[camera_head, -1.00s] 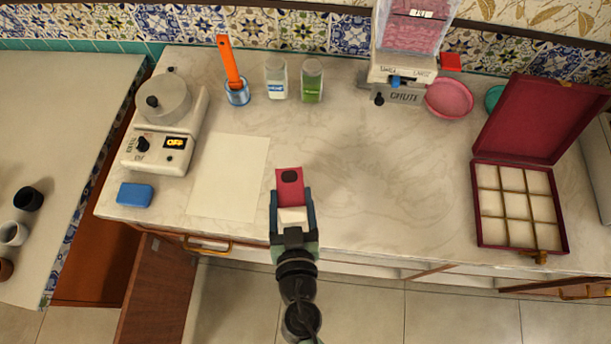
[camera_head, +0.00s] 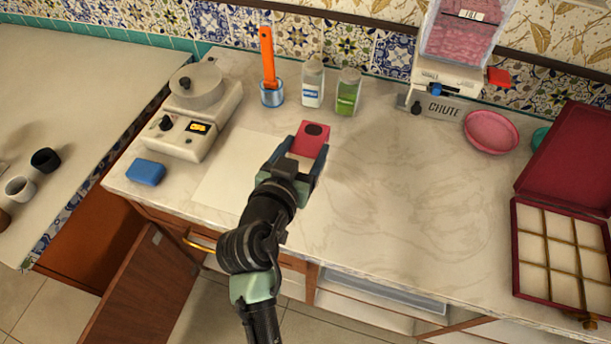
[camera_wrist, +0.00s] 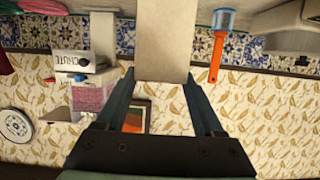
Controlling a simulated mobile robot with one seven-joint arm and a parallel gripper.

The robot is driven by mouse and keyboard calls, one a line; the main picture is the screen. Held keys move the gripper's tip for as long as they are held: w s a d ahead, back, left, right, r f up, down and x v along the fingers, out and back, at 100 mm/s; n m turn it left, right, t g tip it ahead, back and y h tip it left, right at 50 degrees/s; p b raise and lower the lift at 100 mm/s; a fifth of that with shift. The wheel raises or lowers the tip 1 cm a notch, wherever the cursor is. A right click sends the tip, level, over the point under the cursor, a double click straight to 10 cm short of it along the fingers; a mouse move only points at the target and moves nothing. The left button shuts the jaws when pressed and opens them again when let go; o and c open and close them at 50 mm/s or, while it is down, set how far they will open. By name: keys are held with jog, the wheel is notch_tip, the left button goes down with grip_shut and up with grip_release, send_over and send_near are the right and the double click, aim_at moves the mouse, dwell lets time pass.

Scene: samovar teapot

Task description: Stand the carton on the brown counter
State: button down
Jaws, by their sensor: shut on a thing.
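The carton (camera_head: 311,138) is a red box with a dark oval on its end and a pale lower part. My gripper (camera_head: 303,155) is shut on it, one finger on each side. In the wrist view the carton is a plain beige face (camera_wrist: 163,45) between the finger ends. The carton appears over the front part of the marble counter (camera_head: 400,190), at the right side of a pale sheet. This counter has a cream top and a brown wooden front. I cannot tell the gap beneath the carton.
A blue block (camera_head: 146,172), a white scale (camera_head: 190,125), an orange-handled tool in a cup (camera_head: 271,93) and two jars (camera_head: 348,92) stand left and behind. A chute dispenser (camera_head: 445,95), pink bowl (camera_head: 491,131) and open compartment box (camera_head: 560,250) are right. The centre-right top is clear.

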aim_at(304, 169)
jog(key=shift+f, duration=2.95)
jog(key=shift+f+b, duration=0.25)
jog(key=shift+b, duration=0.25)
grip_release()
